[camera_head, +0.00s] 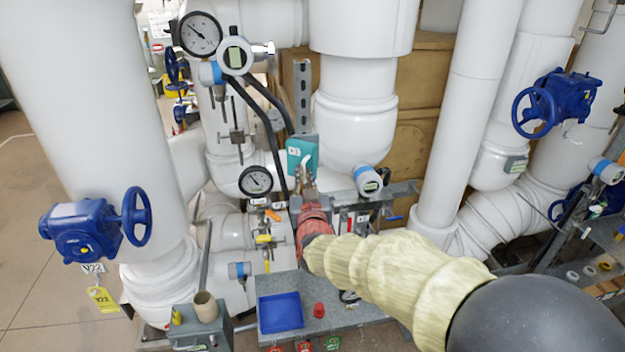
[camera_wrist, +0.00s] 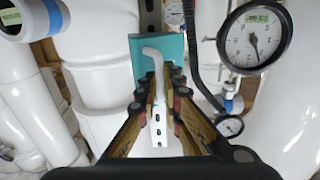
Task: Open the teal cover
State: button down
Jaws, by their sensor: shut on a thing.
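The teal cover (camera_head: 302,153) is a small box-like piece with a pale label, in the middle of the head view beside a vertical grey rail. In the wrist view, the teal cover (camera_wrist: 174,55) lies just beyond the fingertips. A pale grey bent handle (camera_wrist: 152,52) stands in front of its teal face and runs down between my fingers. My gripper (camera_head: 308,186) reaches up to just below the cover. In the wrist view, my gripper (camera_wrist: 161,105) is shut on the handle, with a finger on each side. The cover's hinge cannot be made out.
Pressure gauges (camera_head: 256,181) and black hoses are close left of the cover. A white pipe (camera_head: 357,120) stands close right. Below are a grey bench with a blue tray (camera_head: 281,312) and a red cap (camera_head: 319,310). A blue valve (camera_head: 95,226) is at left.

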jog(key=a+m+h+p, duration=0.4)
jog(key=a+h+p, duration=0.1)
jog(key=a+h, duration=0.1)
jog(key=shift+a+r+g+h, duration=0.15)
jog(key=shift+a+g+h, duration=0.2)
jog(key=shift+a, duration=0.35)
jog(key=shift+m+p, duration=0.3)
jog(key=shift+p, duration=0.05)
jog(key=c, duration=2)
grip_release()
jog(key=shift+o, duration=0.2)
jog(key=v, duration=0.8)
